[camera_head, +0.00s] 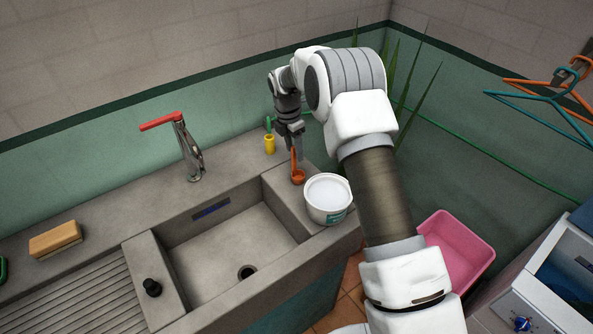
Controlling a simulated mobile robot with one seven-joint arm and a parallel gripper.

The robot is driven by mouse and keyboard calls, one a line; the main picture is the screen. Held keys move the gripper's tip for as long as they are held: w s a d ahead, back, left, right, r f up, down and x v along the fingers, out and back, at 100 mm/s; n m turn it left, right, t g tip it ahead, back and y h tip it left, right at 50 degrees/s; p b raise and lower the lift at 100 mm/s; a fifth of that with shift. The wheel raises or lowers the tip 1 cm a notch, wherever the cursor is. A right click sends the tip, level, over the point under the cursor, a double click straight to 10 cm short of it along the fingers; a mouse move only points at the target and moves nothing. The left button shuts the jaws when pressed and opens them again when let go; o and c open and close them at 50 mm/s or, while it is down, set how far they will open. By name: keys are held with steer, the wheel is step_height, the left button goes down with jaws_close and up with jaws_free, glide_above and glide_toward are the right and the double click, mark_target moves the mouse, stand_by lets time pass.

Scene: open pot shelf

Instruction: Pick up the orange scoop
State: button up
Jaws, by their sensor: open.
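The orange scoop (298,176) rests on the grey counter to the right of the sink basin, its bowl low and its handle pointing up. My gripper (293,147) is above it, pointing down, with the handle's upper end at or between the fingers. The gripper is small in this view, and I cannot tell whether the fingers touch the handle.
A white tub (327,196) stands close to the right of the scoop. A yellow cup (270,144) with something green stands behind. The sink basin (225,255) is at the left, with a red-handled tap (188,150). A pink tub (455,245) is lower right.

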mark_target(296, 163)
step_height(296, 163, down, 4)
steer(key=shift+w+d+f, duration=0.1)
steer(key=shift+w, duration=0.05)
jaws_close()
stand_by(0.3)
